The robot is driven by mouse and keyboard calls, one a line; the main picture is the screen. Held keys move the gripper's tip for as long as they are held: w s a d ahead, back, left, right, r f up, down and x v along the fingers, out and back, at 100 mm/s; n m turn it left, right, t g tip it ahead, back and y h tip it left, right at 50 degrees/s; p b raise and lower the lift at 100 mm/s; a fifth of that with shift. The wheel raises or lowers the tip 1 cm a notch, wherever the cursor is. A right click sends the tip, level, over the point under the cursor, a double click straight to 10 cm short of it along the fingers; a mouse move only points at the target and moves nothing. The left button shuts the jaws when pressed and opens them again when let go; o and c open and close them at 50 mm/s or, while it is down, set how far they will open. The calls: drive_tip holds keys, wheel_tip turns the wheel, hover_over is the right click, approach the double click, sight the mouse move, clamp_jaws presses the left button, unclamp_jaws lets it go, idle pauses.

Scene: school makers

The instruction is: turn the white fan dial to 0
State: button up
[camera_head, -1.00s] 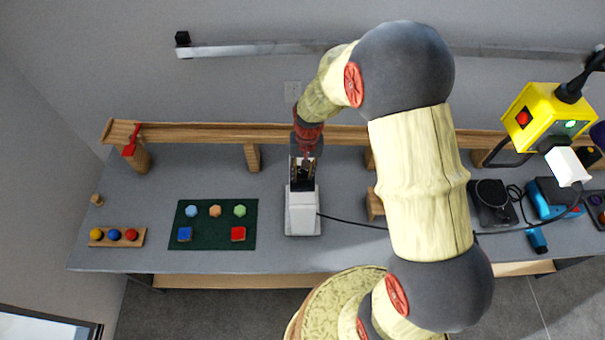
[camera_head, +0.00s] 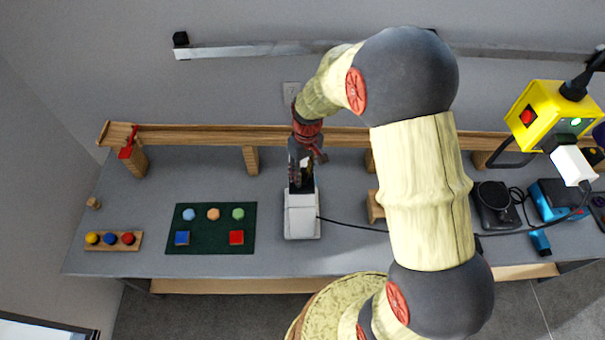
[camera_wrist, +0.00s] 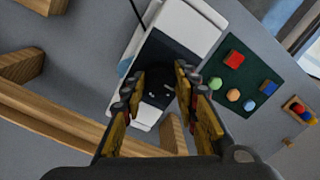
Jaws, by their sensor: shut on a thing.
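The white fan unit (camera_head: 301,222) stands on the grey bench in the middle of the head view. Its white body also shows in the wrist view (camera_wrist: 187,30). In the wrist view its dark round dial (camera_wrist: 158,92) sits on a dark panel, between my fingers. My gripper (camera_head: 302,184) comes down from behind onto the fan's far part and hides the dial in the head view. In the wrist view my gripper (camera_wrist: 157,82) has one finger on each side of the dial and is shut on it. The dial's markings and setting are not readable.
A wooden rail (camera_head: 220,135) on posts runs behind the fan. A green mat (camera_head: 211,240) with coloured pieces lies to the left. A black cable (camera_head: 350,224) runs right from the fan. A yellow box (camera_head: 548,117) hangs at the right. Bare bench lies beside the fan.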

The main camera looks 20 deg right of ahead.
sight(304, 175)
idle(0.4)
drive_tip(key=o, duration=1.2)
drive_tip(key=shift+c, duration=0.2)
drive_tip(key=shift+r, duration=0.1)
wheel_tip(304, 175, up, 12)
drive_tip(key=shift+d, duration=0.4)
drive_tip(key=shift+w, duration=0.15)
